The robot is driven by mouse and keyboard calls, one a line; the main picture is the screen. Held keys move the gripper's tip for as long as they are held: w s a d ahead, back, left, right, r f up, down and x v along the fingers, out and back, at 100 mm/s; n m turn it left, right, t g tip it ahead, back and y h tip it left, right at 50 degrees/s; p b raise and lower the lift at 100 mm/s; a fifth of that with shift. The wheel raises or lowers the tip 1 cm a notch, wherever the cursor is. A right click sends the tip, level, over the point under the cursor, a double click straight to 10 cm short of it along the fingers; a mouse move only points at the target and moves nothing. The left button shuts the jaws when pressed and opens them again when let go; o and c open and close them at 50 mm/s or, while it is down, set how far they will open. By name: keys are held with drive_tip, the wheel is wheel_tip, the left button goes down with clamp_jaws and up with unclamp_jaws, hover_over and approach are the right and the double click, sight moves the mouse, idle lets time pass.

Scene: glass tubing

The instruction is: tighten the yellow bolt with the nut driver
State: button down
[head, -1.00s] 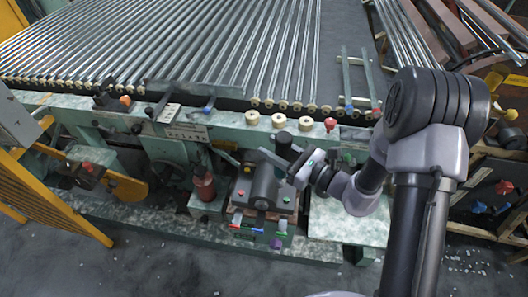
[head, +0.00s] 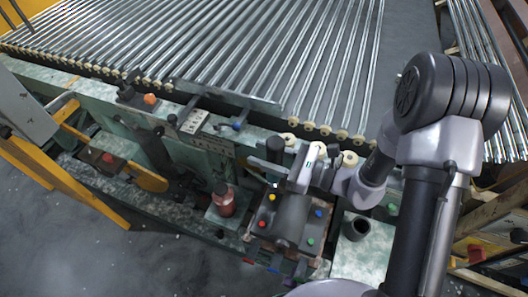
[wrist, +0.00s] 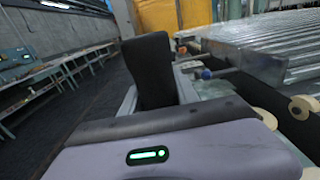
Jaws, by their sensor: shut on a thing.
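My gripper (head: 278,163) is shut on a dark, upright piece that looks like the nut driver (head: 275,149), above the back edge of the bolt box. In the wrist view the held thing is a black block (wrist: 152,70) between the fingers; its lower end is hidden. The yellow bolt (head: 272,197) is at the back left corner of the dark box (head: 290,222), apart from and below my gripper in the picture. The box also carries a blue bolt (head: 318,213), a red bolt (head: 262,223) and a green bolt (head: 310,240). How far the yellow bolt stands out, I cannot tell.
A dark open cup (head: 357,227) stands right of the box on the pale green bench. A red bottle (head: 223,200) stands to the left. The machine's rail with cream rollers (head: 325,130) and glass tubes (head: 230,50) lies behind my gripper.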

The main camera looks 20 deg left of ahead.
wheel_tip(320, 180, down, 6)
drive_tip(key=b, duration=0.5)
drive_tip(key=shift+f+b, duration=1.1)
drive_tip(key=shift+b, duration=0.1)
idle(2.3)
drive_tip(key=shift+r, duration=0.1)
wheel_tip(320, 180, up, 7)
drive_tip(key=p, duration=0.5)
drive_tip(key=shift+r+p, duration=0.2)
drive_tip(key=shift+p, duration=0.2)
